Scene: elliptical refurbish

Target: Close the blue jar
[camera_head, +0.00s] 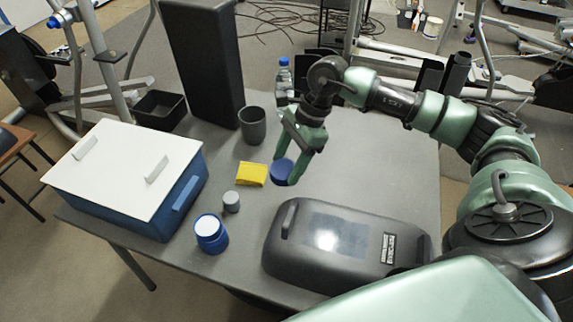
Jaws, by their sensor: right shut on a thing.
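The blue jar (211,235) stands upright near the front edge of the grey table, with a white top surface showing. My right gripper (285,172) is shut on a round blue lid (282,171). It holds the lid behind and to the right of the jar, apart from it. How high the lid is above the table is hard to tell. My left gripper is out of view.
Near the jar are a small grey cylinder (231,202), a yellow sponge (252,174) and a grey cup (252,125). A blue box with white lid (110,170) stands left; a dark case (340,243) lies right. A water bottle (284,82) stands behind.

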